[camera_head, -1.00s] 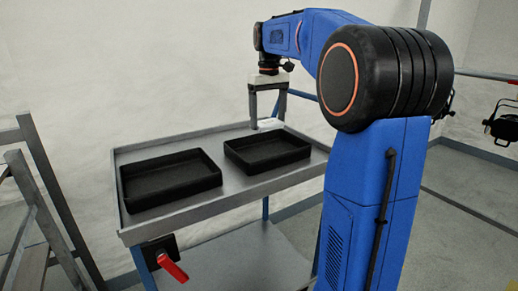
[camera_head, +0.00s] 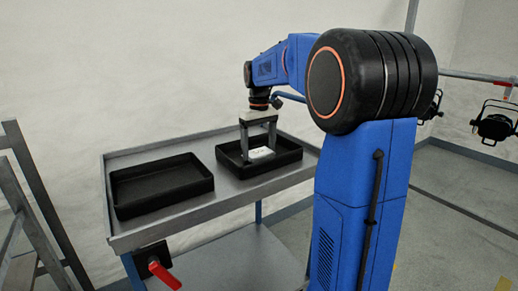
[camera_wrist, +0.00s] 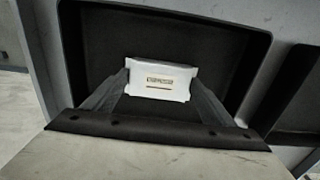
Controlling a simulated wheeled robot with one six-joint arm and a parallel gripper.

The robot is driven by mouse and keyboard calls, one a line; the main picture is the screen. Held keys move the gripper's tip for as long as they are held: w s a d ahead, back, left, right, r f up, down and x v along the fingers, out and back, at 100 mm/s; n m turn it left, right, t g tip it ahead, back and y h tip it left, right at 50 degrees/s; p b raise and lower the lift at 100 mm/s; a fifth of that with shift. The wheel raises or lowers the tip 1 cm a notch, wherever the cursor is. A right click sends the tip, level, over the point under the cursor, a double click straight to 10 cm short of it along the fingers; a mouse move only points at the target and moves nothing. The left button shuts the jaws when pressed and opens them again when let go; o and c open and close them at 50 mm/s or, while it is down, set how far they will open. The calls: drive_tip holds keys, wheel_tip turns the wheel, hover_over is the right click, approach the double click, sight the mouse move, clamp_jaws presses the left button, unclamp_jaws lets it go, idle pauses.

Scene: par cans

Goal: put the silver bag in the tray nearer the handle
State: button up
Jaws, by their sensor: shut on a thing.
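The silver bag (camera_head: 261,154) looks like a small pale packet with a printed label. My gripper (camera_head: 259,150) points down and is shut on it. In the wrist view the bag (camera_wrist: 158,73) sits between the two fingers of my gripper (camera_wrist: 158,84). The bag is within the outline of the right black tray (camera_head: 288,152); whether it touches the tray floor I cannot tell. The left black tray (camera_head: 160,203) is empty. A red handle (camera_head: 163,276) on a black box hangs at the cart's front left, nearer the left tray.
Both trays stand on a grey metal cart top (camera_head: 227,187) with a raised rim, with a bare strip between them. A grey ladder-like frame (camera_head: 35,215) stands at the left. A black par can (camera_head: 494,123) hangs from a rail at the right.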

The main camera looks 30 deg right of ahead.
sight(259, 152)
drive_tip(key=shift+f, duration=0.1)
drive_tip(key=o, duration=1.1)
wheel_tip(259, 152, up, 12)
drive_tip(key=shift+r, duration=0.15)
drive_tip(key=shift+s, duration=0.1)
